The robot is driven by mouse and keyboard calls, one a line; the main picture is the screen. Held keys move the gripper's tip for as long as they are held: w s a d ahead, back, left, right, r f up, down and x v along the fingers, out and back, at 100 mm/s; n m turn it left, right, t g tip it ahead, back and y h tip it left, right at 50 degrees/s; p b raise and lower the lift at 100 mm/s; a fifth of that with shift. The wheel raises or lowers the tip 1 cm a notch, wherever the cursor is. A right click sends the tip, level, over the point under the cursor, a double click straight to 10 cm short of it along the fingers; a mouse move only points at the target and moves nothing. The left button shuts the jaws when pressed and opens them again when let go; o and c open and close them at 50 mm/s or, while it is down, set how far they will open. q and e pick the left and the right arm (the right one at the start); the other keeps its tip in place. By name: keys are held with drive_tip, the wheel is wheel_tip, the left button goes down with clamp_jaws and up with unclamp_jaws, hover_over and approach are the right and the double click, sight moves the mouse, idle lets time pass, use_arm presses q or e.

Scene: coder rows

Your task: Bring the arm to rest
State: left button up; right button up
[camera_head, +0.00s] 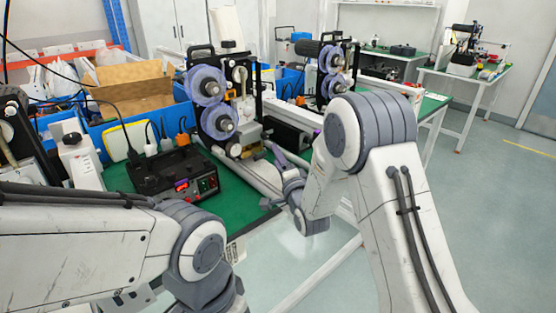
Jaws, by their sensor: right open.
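My right arm (385,190) comes in from the lower right, bends at a high grey elbow and reaches down and left. Its gripper (276,158) is open, with no object seen in it. It is near the front edge of the green-topped bench (232,196), close to the coder machine with purple reels (207,85). Whether it touches anything there I cannot tell. My left arm (90,245) crosses the lower left, with its grey joint in front of the bench. The left gripper is not in view.
A black control box (172,172) with cables stands on the bench. Blue bins (120,132) and a cardboard box (133,85) are behind it. A second reel machine (330,70) stands further back. The floor (490,200) at right is clear.

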drive_tip(key=s+a+n+g+p, duration=0.1)
drive_tip(key=s+a+r+n+g+p, duration=0.1)
drive_tip(key=s+a+r+n+g, duration=0.1)
drive_tip(key=a, duration=0.1)
drive_tip(key=shift+s+a+r+n+p, duration=0.1)
drive_tip(key=shift+s+r+n+p, duration=0.05)
drive_tip(key=shift+n+p, duration=0.2)
drive_tip(key=s+a+r+n+g+h+p, duration=0.1)
drive_tip(key=s+r+n+g+p, duration=0.15)
drive_tip(key=s+n+g, duration=0.7)
drive_tip(key=s+a+r+n+g+h+p, duration=0.15)
drive_tip(key=s+p, duration=0.25)
drive_tip(key=s, duration=1.2)
drive_tip(key=s+d+n+g+p, duration=0.1)
drive_tip(key=s+d+n+g, duration=0.1)
drive_tip(key=s, duration=0.5)
drive_tip(key=s+d+r+n+g+h+p, duration=0.1)
drive_tip(key=s+d+n+g, duration=0.1)
drive_tip(key=s, duration=0.5)
drive_tip(key=shift+s+d+r+n, duration=0.2)
drive_tip(key=shift+d+n, duration=0.4)
drive_tip(key=shift+n, duration=0.25)
